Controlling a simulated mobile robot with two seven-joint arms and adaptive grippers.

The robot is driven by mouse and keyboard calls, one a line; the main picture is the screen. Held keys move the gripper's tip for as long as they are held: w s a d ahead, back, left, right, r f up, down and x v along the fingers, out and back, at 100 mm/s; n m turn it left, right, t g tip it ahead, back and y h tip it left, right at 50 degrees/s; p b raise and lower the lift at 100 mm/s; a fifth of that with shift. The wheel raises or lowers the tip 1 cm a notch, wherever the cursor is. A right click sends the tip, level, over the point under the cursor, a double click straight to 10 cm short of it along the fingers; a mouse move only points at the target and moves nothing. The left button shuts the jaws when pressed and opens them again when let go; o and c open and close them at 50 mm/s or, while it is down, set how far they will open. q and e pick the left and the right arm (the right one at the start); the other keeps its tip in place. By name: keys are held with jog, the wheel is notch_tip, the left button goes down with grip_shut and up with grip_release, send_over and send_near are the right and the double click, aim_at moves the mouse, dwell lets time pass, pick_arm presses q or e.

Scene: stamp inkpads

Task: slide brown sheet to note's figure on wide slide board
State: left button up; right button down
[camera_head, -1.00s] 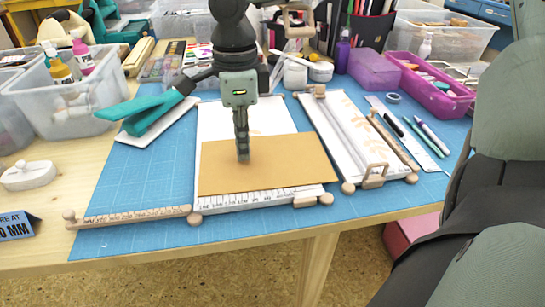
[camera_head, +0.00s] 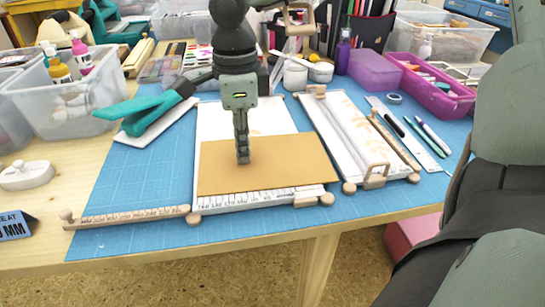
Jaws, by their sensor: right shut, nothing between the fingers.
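The brown sheet (camera_head: 265,172) lies flat on the wide slide board (camera_head: 217,122), a white board with a printed scale along its front edge. The sheet covers the board's middle and overhangs its right side. My right gripper (camera_head: 243,160) points down over the sheet, left of its middle, with its fingers shut and empty. The tips are at the sheet's surface; I cannot tell how firmly they touch. My left gripper is out of view.
A narrower slide board (camera_head: 345,130) stands to the right. A wooden ruler strip (camera_head: 130,216) extends left from the wide board's front. A teal-handled tool (camera_head: 150,115) lies behind left. Pens (camera_head: 432,135) and a purple tray (camera_head: 440,95) are at right. The blue mat (camera_head: 145,180) is clear at left.

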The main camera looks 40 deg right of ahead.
aim_at(233, 178)
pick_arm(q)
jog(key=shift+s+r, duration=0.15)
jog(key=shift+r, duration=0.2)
pick_arm(e)
jog(key=shift+f, duration=0.1)
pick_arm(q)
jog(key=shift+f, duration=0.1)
pick_arm(e)
jog(key=shift+a, duration=0.1)
jog(key=shift+s+a+f+b, duration=0.1)
jog(key=shift+s+a+b, duration=0.3)
jog(key=shift+a+b, duration=0.25)
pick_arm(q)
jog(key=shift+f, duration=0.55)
pick_arm(e)
jog(key=shift+s+a, duration=0.15)
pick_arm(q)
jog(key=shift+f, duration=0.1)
pick_arm(e)
jog(key=shift+a, duration=0.1)
pick_arm(q)
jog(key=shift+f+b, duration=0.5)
jog(key=shift+b, duration=0.25)
pick_arm(e)
jog(key=shift+s+a, duration=0.45)
jog(key=shift+a, duration=0.35)
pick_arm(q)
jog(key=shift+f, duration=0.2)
